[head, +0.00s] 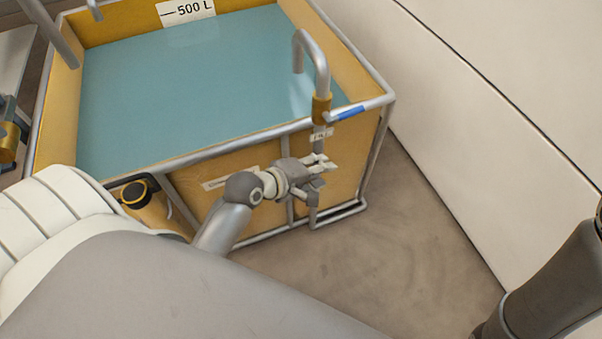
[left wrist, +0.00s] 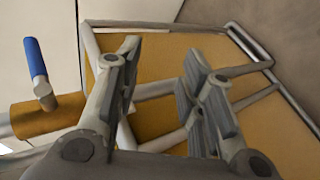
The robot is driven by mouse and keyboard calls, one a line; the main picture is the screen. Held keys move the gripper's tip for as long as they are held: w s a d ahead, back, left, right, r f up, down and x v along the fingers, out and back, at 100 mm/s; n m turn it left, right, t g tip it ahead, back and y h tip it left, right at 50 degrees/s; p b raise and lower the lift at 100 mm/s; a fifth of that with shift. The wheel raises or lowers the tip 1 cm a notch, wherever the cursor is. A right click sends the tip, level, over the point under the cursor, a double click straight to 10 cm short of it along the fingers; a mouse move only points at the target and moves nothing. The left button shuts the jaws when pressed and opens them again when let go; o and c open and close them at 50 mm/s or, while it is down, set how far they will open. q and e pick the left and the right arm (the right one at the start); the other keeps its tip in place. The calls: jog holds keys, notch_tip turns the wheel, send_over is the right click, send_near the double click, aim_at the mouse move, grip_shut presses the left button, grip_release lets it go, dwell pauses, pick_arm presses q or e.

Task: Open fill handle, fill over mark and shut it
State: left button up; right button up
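The blue fill handle (head: 350,112) sticks out sideways to the right from the brass valve (head: 321,108), across the upright grey fill pipe (head: 318,55). The pipe hooks over the tank rim. The yellow tank (head: 240,165) holds blue-green water (head: 190,85), with its surface close below the white 500 L mark sign (head: 186,11). My left gripper (head: 322,163) is outside the tank, below the valve and handle. In the left wrist view its fingers (left wrist: 162,62) are apart and empty; the blue handle (left wrist: 36,60) lies left of them. My right gripper is out of view.
A metal frame runs around the tank, with a low bar (head: 340,212) near the floor. A dark round cap (head: 136,192) sits at the tank's front left. A pale wall (head: 480,80) stands at the right. The floor (head: 400,240) between tank and wall is clear.

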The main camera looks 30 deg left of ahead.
pick_arm(q)
jog(key=s+f+m+g+p, duration=0.2)
jog(key=s+f, duration=0.1)
jog(key=f, duration=0.5)
jog(key=s+f+m+g+y+p, duration=0.1)
jog(key=s+f+m+g+p, duration=0.1)
jog(key=f, duration=0.6)
jog(key=shift+s+a+m+y+p, duration=0.35)
jog(key=shift+s+m+p, duration=0.15)
jog(key=shift+s+m, duration=0.3)
jog(key=shift+s+f, duration=0.1)
